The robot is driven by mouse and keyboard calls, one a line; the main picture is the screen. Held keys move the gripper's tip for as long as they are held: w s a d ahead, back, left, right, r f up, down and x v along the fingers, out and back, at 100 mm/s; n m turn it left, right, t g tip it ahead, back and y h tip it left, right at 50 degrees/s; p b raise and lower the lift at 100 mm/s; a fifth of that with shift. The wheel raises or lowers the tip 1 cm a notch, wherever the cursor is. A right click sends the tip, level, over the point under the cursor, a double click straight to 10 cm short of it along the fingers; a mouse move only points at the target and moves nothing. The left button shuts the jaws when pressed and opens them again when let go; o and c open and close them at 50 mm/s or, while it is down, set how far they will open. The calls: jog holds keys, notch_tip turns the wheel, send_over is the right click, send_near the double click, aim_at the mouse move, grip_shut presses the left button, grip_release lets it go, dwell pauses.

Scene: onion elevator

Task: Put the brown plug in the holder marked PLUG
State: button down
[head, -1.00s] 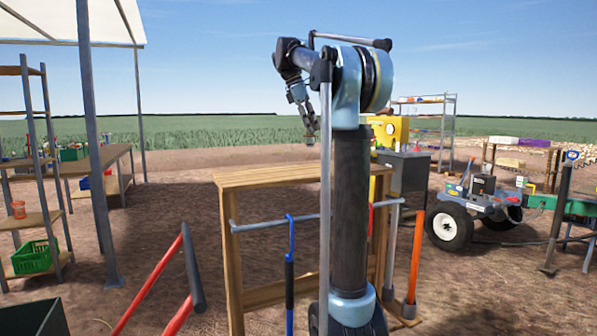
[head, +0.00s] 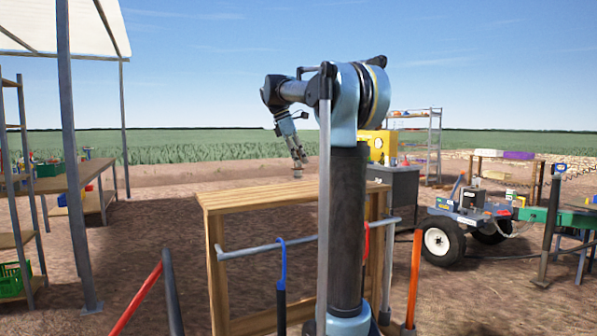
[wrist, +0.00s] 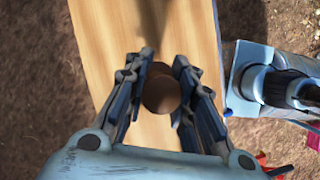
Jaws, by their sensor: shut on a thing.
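The brown plug (wrist: 160,95) is a round brown piece between the fingertips of my gripper (wrist: 161,82) in the wrist view. My gripper is shut on it, above a wooden bench top (wrist: 95,35). In the head view my gripper (head: 298,163) points down over the wooden bench (head: 240,196), with a small brownish end at its tips. I cannot tell how high the plug is above the wood. I make out no holder marked PLUG in either view.
A grey rail (head: 255,250) runs along the bench's near side, with a blue-hooked tool (head: 281,270) on it. A grey cabinet (head: 400,190) and a yellow box (head: 377,146) stand behind. A wheeled cart (head: 470,215) is at right. The visible bench top looks mostly clear.

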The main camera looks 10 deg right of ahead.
aim_at(300, 169)
jog(key=shift+f, duration=1.8)
jog(key=c, duration=1.3)
grip_release()
jog(key=shift+f, duration=0.1)
jog(key=shift+c, duration=0.2)
